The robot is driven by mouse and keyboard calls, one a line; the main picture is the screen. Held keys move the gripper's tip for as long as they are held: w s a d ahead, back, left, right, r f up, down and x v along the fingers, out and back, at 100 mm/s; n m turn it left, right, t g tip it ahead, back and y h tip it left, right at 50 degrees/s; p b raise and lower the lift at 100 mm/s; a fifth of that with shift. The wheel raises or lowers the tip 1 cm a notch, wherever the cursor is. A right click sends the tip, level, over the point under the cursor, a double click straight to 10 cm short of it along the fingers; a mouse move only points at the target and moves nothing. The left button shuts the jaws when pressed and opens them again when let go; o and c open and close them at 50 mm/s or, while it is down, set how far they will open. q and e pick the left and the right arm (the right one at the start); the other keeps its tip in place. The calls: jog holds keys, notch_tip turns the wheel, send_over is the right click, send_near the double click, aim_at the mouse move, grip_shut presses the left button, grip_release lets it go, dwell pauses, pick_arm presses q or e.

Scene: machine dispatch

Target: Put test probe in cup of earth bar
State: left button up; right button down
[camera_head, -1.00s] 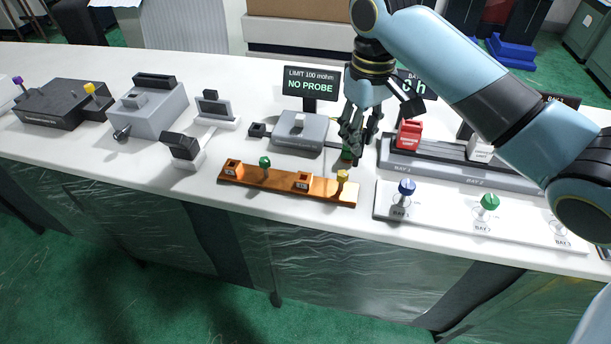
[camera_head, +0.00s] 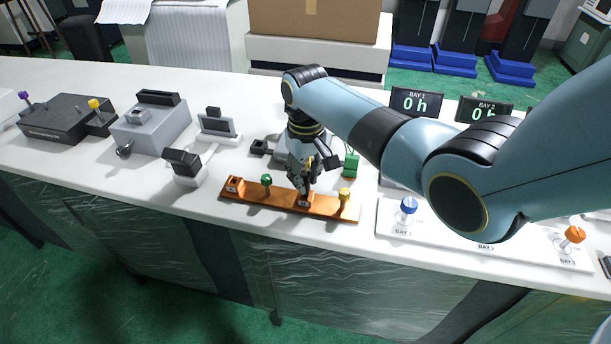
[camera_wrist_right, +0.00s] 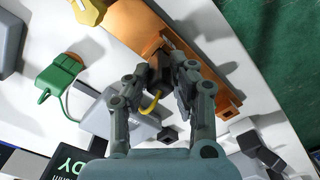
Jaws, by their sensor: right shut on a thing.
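The orange-brown earth bar (camera_head: 285,202) lies on the bench, with a square cup at its left end (camera_head: 234,184), a green knob (camera_head: 266,180), a second cup (camera_head: 304,200) and a yellow knob (camera_head: 344,196). My right gripper (camera_head: 304,188) points down at the second cup, shut on the test probe. In the right wrist view the probe (camera_wrist_right: 168,68) is a dark piece between the fingertips (camera_wrist_right: 169,78), with a yellow curved lead (camera_wrist_right: 149,104). It is over or in that cup; the fingers hide how deep it sits. My left gripper is not in view.
A green block (camera_head: 351,164) stands behind the bar's right end. The grey tester (camera_head: 268,150) is partly hidden behind my arm. A white bay board (camera_head: 392,232) with knobs lies right. A black-topped stand (camera_head: 186,165) is left of the bar. Bare bench lies in front.

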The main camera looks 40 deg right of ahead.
jog(key=shift+f, duration=0.15)
jog(key=c, duration=1.1)
grip_release()
jog(key=shift+c, duration=0.2)
notch_tip(320, 180, up, 12)
jog(key=shift+r, duration=0.2)
